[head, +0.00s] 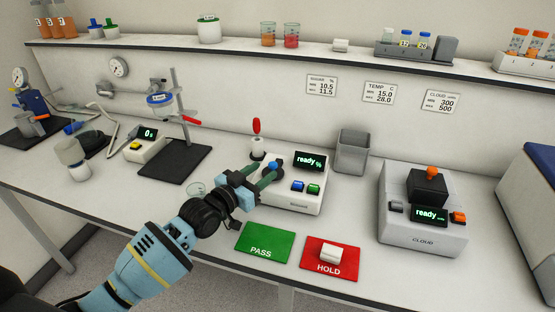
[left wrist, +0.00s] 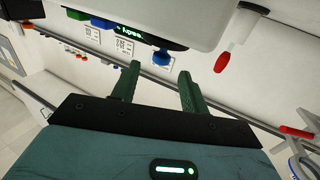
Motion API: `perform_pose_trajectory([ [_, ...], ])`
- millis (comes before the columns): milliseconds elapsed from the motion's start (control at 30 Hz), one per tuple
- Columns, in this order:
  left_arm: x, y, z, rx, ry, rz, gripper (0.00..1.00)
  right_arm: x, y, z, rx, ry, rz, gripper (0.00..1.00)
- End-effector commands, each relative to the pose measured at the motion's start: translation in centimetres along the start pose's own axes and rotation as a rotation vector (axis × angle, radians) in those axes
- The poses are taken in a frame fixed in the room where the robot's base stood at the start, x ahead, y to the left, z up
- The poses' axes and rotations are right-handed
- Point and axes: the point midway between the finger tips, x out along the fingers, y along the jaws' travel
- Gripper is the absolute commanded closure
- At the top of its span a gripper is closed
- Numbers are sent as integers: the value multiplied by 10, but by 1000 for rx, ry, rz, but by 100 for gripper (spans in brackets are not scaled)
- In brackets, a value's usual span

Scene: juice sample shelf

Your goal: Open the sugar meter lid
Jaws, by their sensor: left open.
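The sugar meter (head: 293,200) is a white box on the bench with a "ready %" display and blue and green buttons. Its lid is at the left of its top and is partly hidden by my gripper. A blue knob (head: 273,167) shows there; the knob also shows in the left wrist view (left wrist: 161,59). My left gripper (head: 268,174) is open, with its green fingers reaching to the lid area. In the left wrist view the knob appears between and just beyond the fingertips (left wrist: 158,70); contact cannot be told. My right gripper is not in view.
A red-handled tool (head: 257,135) stands close behind the gripper. Green PASS (head: 264,243) and red HOLD (head: 318,262) mats lie in front, with a small white block (head: 329,254) on HOLD. A grey bin (head: 352,153) and the CLOUD meter (head: 420,233) stand to the right.

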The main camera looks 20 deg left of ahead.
Motion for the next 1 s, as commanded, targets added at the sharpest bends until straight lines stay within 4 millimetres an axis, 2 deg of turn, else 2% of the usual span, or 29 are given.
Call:
perform_pose_trajectory([
  [300, 45, 0, 0, -1, 0, 0, 55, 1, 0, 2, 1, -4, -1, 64],
  [500, 64, 0, 1, 0, 0, 0, 55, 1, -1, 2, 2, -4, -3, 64],
  [900, 71, 0, -1, 0, 1, 0, 55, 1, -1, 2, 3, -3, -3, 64],
  [933, 71, 0, -1, 0, 1, 0, 57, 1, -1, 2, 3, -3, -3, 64],
  [1000, 71, 0, -1, 0, 1, 0, 66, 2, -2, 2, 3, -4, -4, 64],
])
